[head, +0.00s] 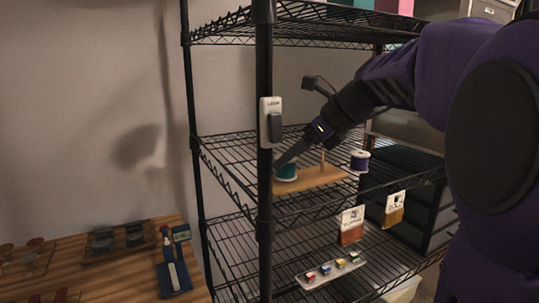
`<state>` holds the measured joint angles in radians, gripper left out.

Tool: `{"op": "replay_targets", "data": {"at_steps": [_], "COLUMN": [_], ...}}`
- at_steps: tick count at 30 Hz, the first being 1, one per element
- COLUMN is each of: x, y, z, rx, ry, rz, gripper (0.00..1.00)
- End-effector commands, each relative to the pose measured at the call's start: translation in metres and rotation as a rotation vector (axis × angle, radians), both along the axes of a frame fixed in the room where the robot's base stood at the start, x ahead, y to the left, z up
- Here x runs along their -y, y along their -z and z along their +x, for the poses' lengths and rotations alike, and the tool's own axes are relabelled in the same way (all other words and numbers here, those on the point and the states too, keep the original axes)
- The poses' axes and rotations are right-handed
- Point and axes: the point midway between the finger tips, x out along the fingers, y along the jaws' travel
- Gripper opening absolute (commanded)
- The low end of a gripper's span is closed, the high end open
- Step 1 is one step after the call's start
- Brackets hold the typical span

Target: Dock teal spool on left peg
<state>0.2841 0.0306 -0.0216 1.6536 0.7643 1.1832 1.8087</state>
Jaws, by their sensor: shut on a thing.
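The teal spool (287,173) with pale flanges is at the left end of a wooden peg board (318,179) on the wire shelf. My gripper (284,161) reaches down from the upper right and is shut on the spool. The left peg does not show, so I cannot tell whether the spool is around it or just above it. A bare wooden peg (322,158) stands near the middle of the board. A purple spool (359,161) with white flanges is at the board's right end.
A black shelf post (264,210) with a white-and-grey device (271,122) stands just left of the spool. A wooden table (95,262) with tools is at lower left.

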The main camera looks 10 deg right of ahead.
Motion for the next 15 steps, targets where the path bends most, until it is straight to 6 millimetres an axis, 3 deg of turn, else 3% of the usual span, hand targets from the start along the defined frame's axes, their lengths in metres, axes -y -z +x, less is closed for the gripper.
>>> {"op": "replay_targets", "data": {"at_steps": [14,15], "x": [-0.0001,-0.0001], "y": [0.0102,0.0092], "z": [0.0001,0.0001], "rx": [0.0,0.0], "ry": [0.0,0.0], "rz": [0.0,0.0], "gripper": [0.06,0.67]}}
